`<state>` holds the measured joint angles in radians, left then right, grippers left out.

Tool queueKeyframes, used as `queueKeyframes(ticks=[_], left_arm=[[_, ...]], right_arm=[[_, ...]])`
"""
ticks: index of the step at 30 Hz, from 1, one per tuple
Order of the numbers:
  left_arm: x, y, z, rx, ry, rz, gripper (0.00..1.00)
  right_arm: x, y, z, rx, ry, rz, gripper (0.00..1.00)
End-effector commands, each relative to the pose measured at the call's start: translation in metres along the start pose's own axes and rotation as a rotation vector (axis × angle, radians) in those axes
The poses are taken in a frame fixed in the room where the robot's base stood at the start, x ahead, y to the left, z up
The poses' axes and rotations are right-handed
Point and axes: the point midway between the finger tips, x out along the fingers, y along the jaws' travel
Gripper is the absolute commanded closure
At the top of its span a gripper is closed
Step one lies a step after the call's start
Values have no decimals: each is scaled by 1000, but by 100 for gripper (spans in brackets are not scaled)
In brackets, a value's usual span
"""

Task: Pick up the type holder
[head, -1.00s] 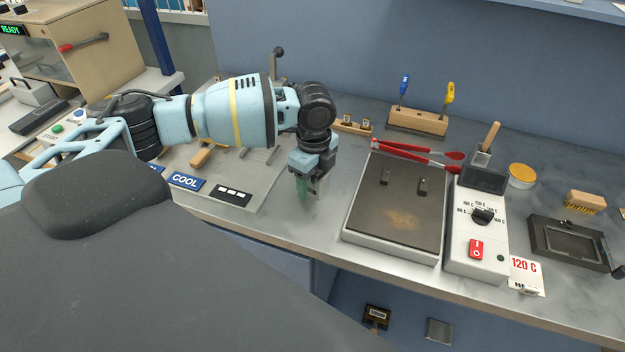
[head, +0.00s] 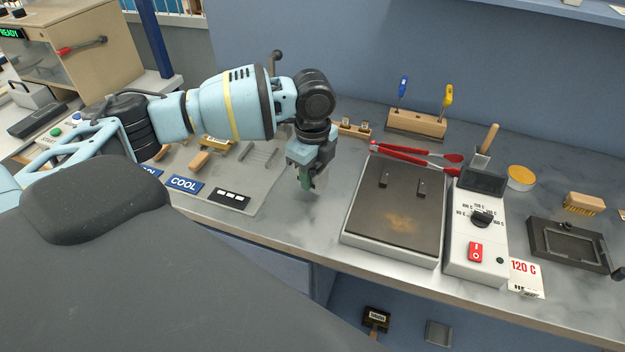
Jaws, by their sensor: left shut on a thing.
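My left gripper (head: 307,184) points down over the counter, just left of the hot plate. It is shut on a small green thing at its fingertips, mostly hidden by the fingers, so I cannot tell what it is. I cannot say for sure which thing is the type holder. A dark block with a pale lettered face and a wooden handle (head: 376,319) shows below the counter. A brass piece (head: 216,142) and a wooden handle (head: 200,160) lie on the grey mat behind the COOL label. My right gripper is not in view.
The hot plate (head: 397,236) with two small dark blocks stands right of the gripper. Beside it are a control box (head: 477,247), red tongs (head: 412,154) and a dark framed tray (head: 566,245). A tool rack (head: 417,124) stands behind. Bare counter lies around the gripper.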

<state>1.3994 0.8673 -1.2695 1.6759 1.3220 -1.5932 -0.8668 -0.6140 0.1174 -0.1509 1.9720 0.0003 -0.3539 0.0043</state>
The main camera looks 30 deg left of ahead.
Motion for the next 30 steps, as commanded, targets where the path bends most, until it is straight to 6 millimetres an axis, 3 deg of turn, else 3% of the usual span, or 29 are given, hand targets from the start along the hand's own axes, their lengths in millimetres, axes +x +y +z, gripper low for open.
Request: queueKeyframes(ticks=[1, 18, 30], left_arm=[[-11, -1, 0, 1, 1, -5, 100], [-18, 100, 81, -3, -2, 1, 100], [-22, 124, 100, 0, 0, -1, 100]], right_arm=[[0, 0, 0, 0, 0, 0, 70], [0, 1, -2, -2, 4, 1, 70], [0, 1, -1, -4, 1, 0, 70]])
